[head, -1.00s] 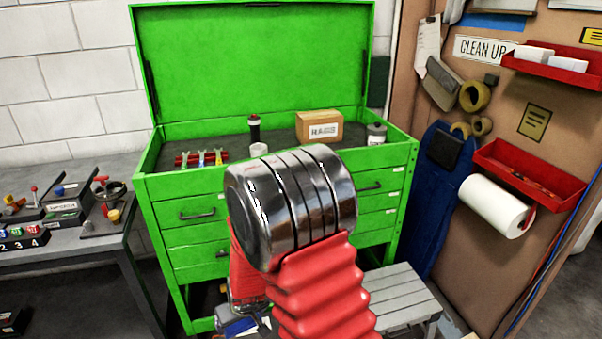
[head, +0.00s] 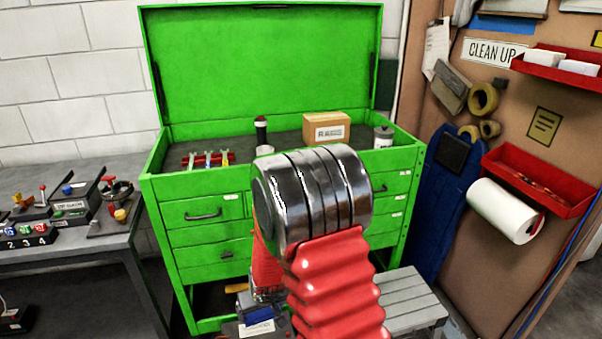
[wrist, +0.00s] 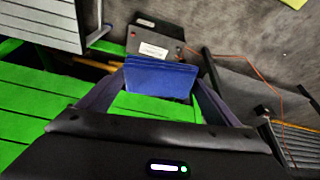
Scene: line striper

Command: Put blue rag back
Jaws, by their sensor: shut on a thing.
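The blue rag (wrist: 160,80) is a folded flat piece between my two gripper fingers in the wrist view. My gripper (wrist: 163,68) is shut on it. In the head view, the blue rag (head: 256,311) shows low in front of the green tool chest, partly hidden by my arm. A cardboard box (head: 314,122) with a white label, reading RAGS in the earlier view, stands on the open top of the green tool chest (head: 205,235). My gripper is well below that box. My arm hides most of the gripper in the head view.
A grey step stool (head: 412,300) stands right of the chest's foot. On the chest top are a canister (head: 383,137), a dark-topped bottle (head: 261,131) and a tool rack (head: 208,159). A grey workbench (head: 85,245) stands left; a clean-up board (head: 520,100) stands right.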

